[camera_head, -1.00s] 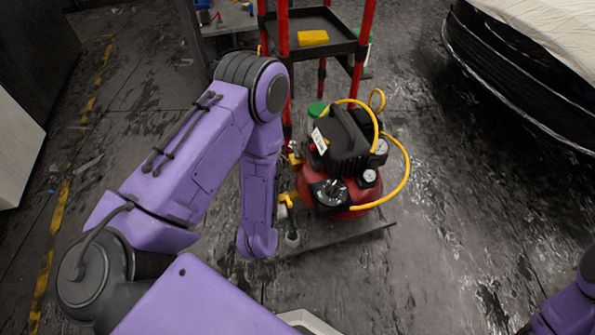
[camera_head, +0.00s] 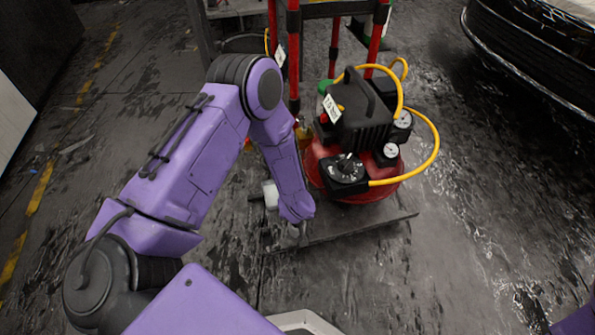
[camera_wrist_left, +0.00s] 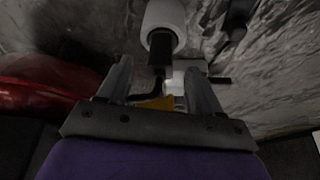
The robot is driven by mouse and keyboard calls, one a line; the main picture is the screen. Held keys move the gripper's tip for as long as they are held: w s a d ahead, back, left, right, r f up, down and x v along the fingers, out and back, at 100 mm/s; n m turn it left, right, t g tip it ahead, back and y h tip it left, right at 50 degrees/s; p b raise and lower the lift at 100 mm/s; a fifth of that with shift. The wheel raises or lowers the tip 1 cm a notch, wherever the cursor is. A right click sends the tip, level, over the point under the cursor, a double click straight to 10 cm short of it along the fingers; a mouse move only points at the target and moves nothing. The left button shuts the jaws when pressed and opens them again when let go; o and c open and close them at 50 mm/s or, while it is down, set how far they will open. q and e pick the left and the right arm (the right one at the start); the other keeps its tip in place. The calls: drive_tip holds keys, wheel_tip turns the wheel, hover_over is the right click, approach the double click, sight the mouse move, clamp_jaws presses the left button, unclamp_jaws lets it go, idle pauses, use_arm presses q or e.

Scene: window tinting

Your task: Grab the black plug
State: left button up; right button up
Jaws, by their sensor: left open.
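In the left wrist view, my left gripper (camera_wrist_left: 158,70) is open, with its two grey fingers apart. A black stem-like part (camera_wrist_left: 160,52) stands between and just beyond the fingertips, at the end of a white cylinder (camera_wrist_left: 164,20). It may be the black plug, but the dark picture does not settle this. A dark bent piece and a yellow piece (camera_wrist_left: 155,103) show lower between the fingers; contact cannot be told. In the head view, my left forearm hangs beside the red compressor (camera_head: 360,185) and hides most of the gripper. My right gripper is out of view.
The compressor has a black top (camera_head: 358,125), gauges and a yellow hose (camera_head: 433,150); it stands on a dark flat base (camera_head: 370,225). A red-posted rack (camera_head: 292,60) stands behind it. A car (camera_head: 540,55) is at upper right. Floor at right is clear.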

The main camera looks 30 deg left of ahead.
use_arm(q)
drive_tip(key=b+x, duration=0.1)
drive_tip(key=x, duration=0.2)
drive_tip(key=shift+f, duration=0.1)
drive_tip(key=c, duration=1.1)
